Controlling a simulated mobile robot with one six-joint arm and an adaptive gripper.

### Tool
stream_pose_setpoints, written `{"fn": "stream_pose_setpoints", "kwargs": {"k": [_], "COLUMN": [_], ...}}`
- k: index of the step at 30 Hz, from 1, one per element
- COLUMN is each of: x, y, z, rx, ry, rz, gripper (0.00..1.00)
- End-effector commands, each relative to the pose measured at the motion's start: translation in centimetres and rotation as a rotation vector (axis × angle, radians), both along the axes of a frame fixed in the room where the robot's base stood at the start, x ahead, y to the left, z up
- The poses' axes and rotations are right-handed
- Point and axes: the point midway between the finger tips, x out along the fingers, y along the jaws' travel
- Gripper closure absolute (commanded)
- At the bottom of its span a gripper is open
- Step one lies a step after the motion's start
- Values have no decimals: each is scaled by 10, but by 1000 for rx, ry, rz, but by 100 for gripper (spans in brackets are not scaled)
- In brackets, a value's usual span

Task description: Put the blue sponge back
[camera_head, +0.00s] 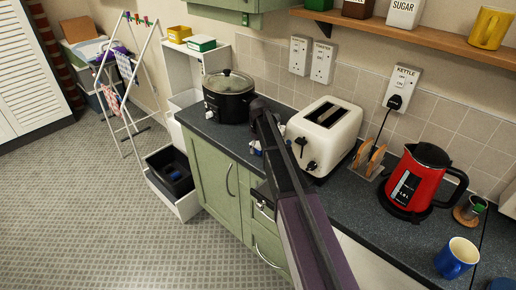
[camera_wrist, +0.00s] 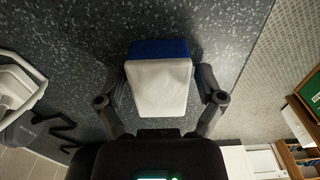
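The blue sponge (camera_wrist: 160,48) has a white layer facing the camera and a blue layer behind it in the wrist view. It sits between the two fingers of my gripper (camera_wrist: 160,70), which press close on its left and right sides. In the head view, my gripper is mostly hidden behind my arm, near the counter edge between the slow cooker and toaster. A small blue and white patch of the sponge (camera_head: 257,148) shows there. I cannot tell whether the sponge touches the counter.
The dark worktop (camera_head: 222,133) holds a black slow cooker (camera_head: 229,104), a cream toaster (camera_head: 323,136), a toast rack (camera_head: 368,160), a red kettle (camera_head: 413,184) and a blue mug (camera_head: 456,257). A low white box holds a black tub (camera_head: 172,173). A drying rack (camera_head: 128,85) stands left. Open floor lies below left.

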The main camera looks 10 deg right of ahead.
Motion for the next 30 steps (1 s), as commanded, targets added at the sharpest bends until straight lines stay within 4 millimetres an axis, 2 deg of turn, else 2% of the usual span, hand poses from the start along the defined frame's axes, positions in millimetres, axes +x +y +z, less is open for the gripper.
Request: {"fn": "stream_pose_setpoints", "kwargs": {"k": [17,30], "x": [0,0], "y": [0,0], "z": [4,35], "rx": [0,0], "ry": [0,0], "rz": [0,0], "gripper": [5,5]}}
